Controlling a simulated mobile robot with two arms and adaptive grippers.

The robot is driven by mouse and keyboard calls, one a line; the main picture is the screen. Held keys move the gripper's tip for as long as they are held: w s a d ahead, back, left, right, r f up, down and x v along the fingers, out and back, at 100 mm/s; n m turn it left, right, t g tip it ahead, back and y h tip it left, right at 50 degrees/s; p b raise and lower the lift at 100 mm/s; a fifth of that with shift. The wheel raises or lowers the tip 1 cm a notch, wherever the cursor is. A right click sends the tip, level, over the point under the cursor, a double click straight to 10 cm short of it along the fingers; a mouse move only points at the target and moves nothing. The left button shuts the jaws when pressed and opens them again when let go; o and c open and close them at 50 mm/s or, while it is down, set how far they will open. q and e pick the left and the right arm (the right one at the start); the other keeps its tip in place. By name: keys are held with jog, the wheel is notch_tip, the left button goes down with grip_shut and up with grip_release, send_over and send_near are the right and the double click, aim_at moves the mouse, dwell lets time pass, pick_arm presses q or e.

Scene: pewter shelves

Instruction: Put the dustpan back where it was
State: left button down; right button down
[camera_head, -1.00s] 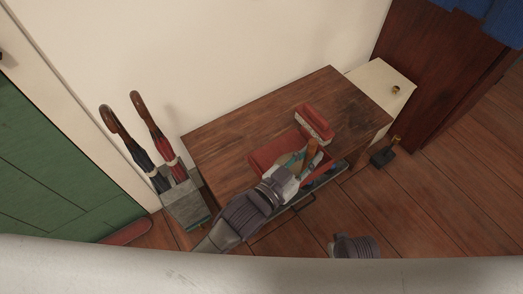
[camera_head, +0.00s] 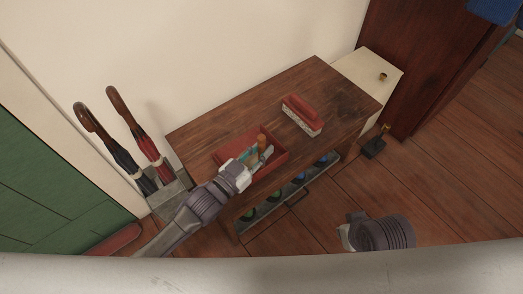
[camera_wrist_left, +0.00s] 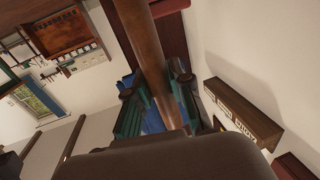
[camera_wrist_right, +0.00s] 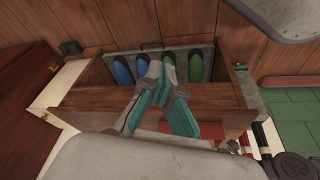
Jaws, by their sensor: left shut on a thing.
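The red dustpan (camera_head: 277,160) is over the left front part of the wooden shelf top (camera_head: 205,140); I cannot tell whether it rests on the wood. My left gripper (camera_head: 243,172) is shut on its brown handle, and the handle (camera_wrist_left: 150,60) runs between the fingers in the left wrist view. The gripper hides part of the pan. My right gripper (camera_wrist_right: 163,70) is empty, its fingertips together, in front of the shelf; in the head view it is low at the right (camera_head: 347,236).
A red brush (camera_head: 303,112) with pale bristles lies on the shelf top, right of the dustpan. Shoes (camera_wrist_right: 169,66) stand on the lower rack. An umbrella stand (camera_head: 168,200) is at the left end. A cream cabinet (camera_head: 365,75) and a black object (camera_head: 374,148) are at the right.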

pick_arm(q)
jog(key=shift+f, duration=0.1)
jog(key=c, duration=1)
grip_release()
jog(key=shift+c, duration=0.2)
